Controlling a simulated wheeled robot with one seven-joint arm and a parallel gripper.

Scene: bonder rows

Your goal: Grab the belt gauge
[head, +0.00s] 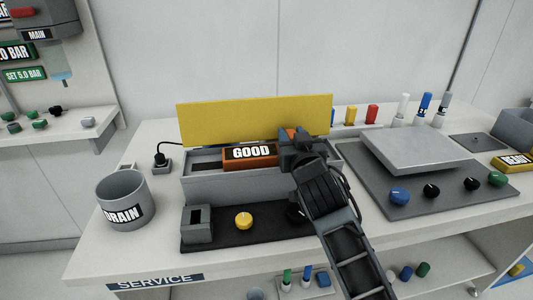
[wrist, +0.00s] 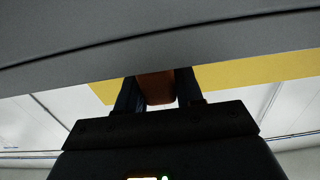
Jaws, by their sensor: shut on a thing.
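An orange bar labelled GOOD (head: 250,155) lies in the open grey box (head: 232,188) in the head view. No label names the belt gauge. My gripper (head: 296,144) is at the right end of the bar, over the box. An orange piece (head: 290,134) shows at its fingers; I cannot tell whether it is joined to the GOOD bar. In the wrist view, the two dark fingers are shut on an orange-brown piece (wrist: 156,87). My gripper hides the right part of the box.
A yellow raised panel (head: 250,118) stands behind the box. A grey DRAIN mug (head: 122,185) is at left. A dark mat (head: 270,222) with a yellow knob (head: 243,220) lies in front. A grey plate (head: 425,148) and several knobs are at right.

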